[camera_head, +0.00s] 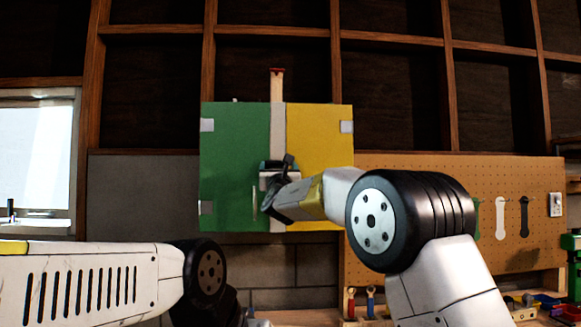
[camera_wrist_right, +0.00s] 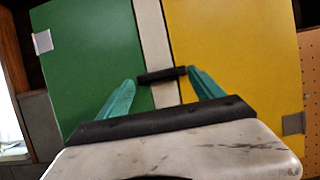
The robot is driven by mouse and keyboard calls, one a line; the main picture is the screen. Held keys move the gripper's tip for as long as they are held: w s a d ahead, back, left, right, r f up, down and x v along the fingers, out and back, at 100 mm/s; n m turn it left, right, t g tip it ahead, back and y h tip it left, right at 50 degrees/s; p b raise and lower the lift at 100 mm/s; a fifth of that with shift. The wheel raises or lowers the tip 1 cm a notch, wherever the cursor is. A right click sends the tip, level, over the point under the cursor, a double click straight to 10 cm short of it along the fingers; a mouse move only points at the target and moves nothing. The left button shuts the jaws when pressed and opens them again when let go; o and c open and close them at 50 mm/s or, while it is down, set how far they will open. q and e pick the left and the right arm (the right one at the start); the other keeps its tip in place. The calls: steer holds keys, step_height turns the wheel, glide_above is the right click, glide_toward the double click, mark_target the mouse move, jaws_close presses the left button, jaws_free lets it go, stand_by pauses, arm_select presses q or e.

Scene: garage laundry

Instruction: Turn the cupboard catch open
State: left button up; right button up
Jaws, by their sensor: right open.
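The cupboard has a green left door (camera_head: 232,150) and a yellow right door (camera_head: 318,140), both closed, with a pale strip (camera_head: 278,118) between them. The catch (camera_wrist_right: 162,75) is a short dark bar lying nearly level across this strip in the right wrist view. My right gripper (camera_head: 273,184) is in front of the strip in the head view and mostly hides the catch. In the wrist view its two teal fingers are open, one towards each end of the bar; I cannot tell whether they touch it. My left gripper is not in view, only my left arm.
A slim pale handle (camera_head: 254,202) stands on the green door beside my right gripper. Dark wooden shelving (camera_head: 390,38) is above and behind. A pegboard (camera_head: 400,168) with tools is at the right, a window (camera_head: 35,150) at the left.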

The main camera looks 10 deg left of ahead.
steer(key=shift+x, duration=0.95)
steer(key=c, duration=1.4)
